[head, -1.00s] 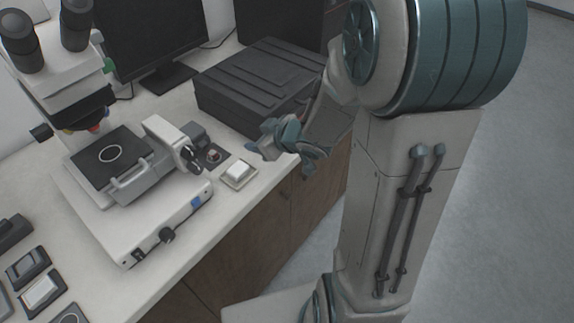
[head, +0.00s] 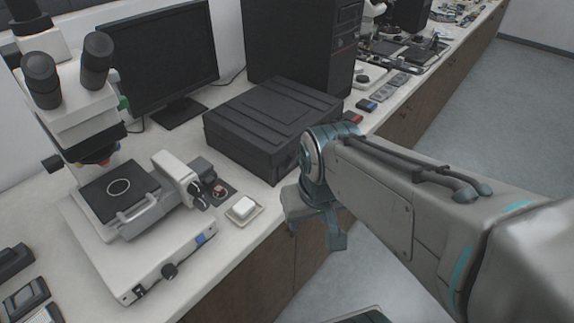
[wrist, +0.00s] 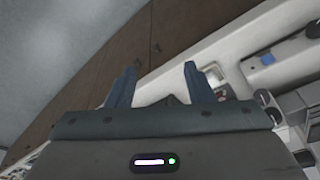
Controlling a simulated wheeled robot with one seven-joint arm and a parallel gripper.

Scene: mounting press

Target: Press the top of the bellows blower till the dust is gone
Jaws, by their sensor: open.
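I cannot make out a bellows blower or dust for sure. A small dark plate with a reddish piece on it (head: 220,191) lies beside the microscope stage in the head view. A white block (head: 242,207) sits in a shallow tray in front of it, near the bench's front edge; it also shows in the wrist view (wrist: 214,74), beyond the right finger. My gripper (head: 325,232) hangs just off the bench edge, right of the white block and apart from it. In the wrist view my gripper (wrist: 160,80) is open, with nothing between its fingers.
A microscope (head: 75,105) with a wide base stands at the left. A black ribbed case (head: 270,115) lies behind my gripper, with a monitor (head: 160,60) and a computer tower (head: 300,45) farther back.

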